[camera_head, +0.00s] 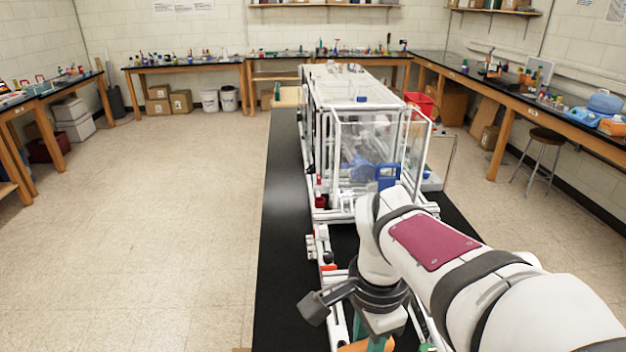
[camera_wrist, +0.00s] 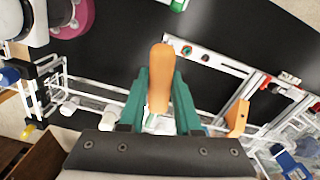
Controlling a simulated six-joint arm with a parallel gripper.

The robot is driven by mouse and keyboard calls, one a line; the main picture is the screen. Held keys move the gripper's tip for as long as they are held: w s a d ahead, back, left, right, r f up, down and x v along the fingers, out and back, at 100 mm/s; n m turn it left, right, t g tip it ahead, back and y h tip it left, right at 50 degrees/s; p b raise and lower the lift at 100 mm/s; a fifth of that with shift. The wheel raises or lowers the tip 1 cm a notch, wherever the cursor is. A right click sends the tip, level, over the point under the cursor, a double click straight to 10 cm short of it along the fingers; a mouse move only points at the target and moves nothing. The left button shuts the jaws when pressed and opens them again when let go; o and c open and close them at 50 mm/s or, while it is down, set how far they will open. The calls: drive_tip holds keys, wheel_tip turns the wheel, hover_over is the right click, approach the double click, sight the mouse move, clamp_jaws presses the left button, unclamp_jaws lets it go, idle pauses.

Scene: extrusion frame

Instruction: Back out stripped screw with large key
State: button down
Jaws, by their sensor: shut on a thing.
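My gripper (camera_wrist: 160,92) has teal fingers and is shut on an orange-handled tool (camera_wrist: 158,72) in the wrist view. The rounded orange handle lies between the fingers, and a pale part shows below it. I cannot tell whether this is the large key; its working end is hidden. A white extrusion rail (camera_wrist: 215,60) lies beyond the fingers, with a red ring and a green spot near its end. The stripped screw cannot be made out. In the head view my gripper (camera_head: 377,343) points down at the bottom edge, largely hidden by my wrist.
A second orange piece (camera_wrist: 238,117) stands right of the fingers. A black benchtop (camera_head: 283,215) carries the white framed enclosure (camera_head: 375,140) with clear panels behind my arm. A blue device (camera_head: 388,176) sits at its front. The bench's left strip is clear.

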drive_tip(key=w+f+n, duration=0.2)
drive_tip(key=w+f, duration=0.2)
drive_tip(key=w, duration=0.4)
drive_tip(key=shift+f, duration=0.25)
drive_tip(key=shift+d, duration=0.1)
drive_tip(key=shift+f, duration=2.9)
drive_tip(key=shift+f+n, duration=0.3)
drive_tip(key=shift+f, duration=0.3)
drive_tip(key=n, duration=0.6)
